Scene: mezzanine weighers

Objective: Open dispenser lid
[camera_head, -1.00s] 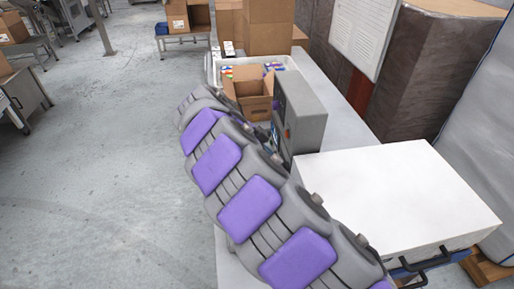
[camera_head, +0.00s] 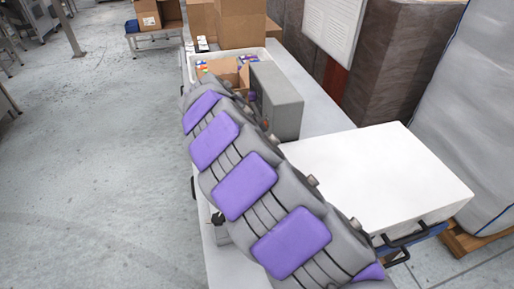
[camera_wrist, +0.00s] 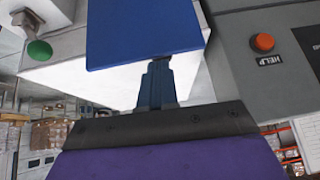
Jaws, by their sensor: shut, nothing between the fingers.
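My gripper (camera_wrist: 157,85) shows in the wrist view, its narrow dark blue fingers together and empty. The fingertips are just below a flat blue panel (camera_wrist: 140,35) in the picture; I cannot tell whether they touch it. A white box-like body (camera_wrist: 110,80) is behind the panel. In the head view a large white box (camera_head: 375,170) with black handles (camera_head: 405,240) sits at the right. I cannot tell for sure which part is the dispenser lid. In the head view my arm hides my gripper.
A grey control box (camera_head: 277,100) stands beside my arm; the wrist view shows a red button (camera_wrist: 264,42) on a grey housing and a green button (camera_wrist: 39,52). A white tray (camera_head: 262,54) holding cartons is at the bench's far end. Open floor (camera_head: 90,140) lies left.

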